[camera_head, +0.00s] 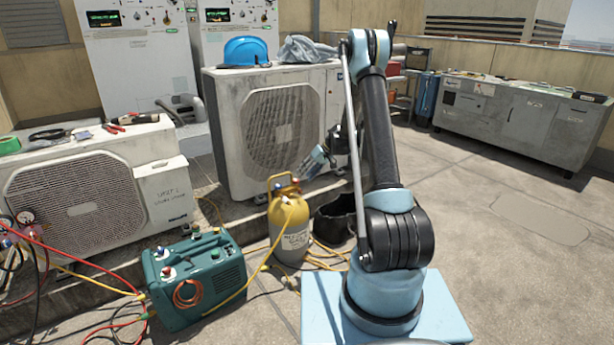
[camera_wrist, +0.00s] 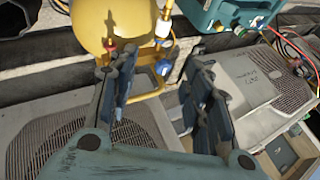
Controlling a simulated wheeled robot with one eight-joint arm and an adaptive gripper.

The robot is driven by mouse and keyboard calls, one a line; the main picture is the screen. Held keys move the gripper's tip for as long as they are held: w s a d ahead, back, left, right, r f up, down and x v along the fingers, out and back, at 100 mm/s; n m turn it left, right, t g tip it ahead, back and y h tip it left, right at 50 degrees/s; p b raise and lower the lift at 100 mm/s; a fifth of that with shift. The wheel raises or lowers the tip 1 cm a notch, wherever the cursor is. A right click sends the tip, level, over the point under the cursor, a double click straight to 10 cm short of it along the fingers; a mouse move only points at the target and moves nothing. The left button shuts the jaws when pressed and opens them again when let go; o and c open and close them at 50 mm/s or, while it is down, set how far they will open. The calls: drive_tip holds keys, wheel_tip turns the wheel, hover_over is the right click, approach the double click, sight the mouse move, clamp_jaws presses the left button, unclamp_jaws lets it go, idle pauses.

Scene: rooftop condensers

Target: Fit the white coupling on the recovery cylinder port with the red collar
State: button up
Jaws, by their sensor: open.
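The yellow recovery cylinder (camera_head: 290,232) stands upright on the roof, with a handle frame around its top. In the wrist view its yellow shoulder (camera_wrist: 84,28) fills the top left, and a small port with a red collar (camera_wrist: 110,43) shows there. A white coupling (camera_wrist: 163,28) on a yellow hose (camera_wrist: 170,9) is to the right of that port, apart from it. I cannot tell what holds it. A blue-marked fitting (camera_wrist: 162,68) is just below it. My gripper (camera_wrist: 155,78) is open and empty by the cylinder top, with one finger close below the red collar.
A teal recovery machine (camera_head: 195,280) stands left of the cylinder with hoses on the ground. A black bucket (camera_head: 335,218) is behind it to the right. Two condensers (camera_head: 225,120) (camera_head: 90,205) stand behind. The roof at right is clear.

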sight(286, 201)
drive_tip(key=x, duration=1.7)
drive_tip(key=shift+a+f, duration=0.1)
drive_tip(key=shift+f, duration=0.15)
clamp_jaws()
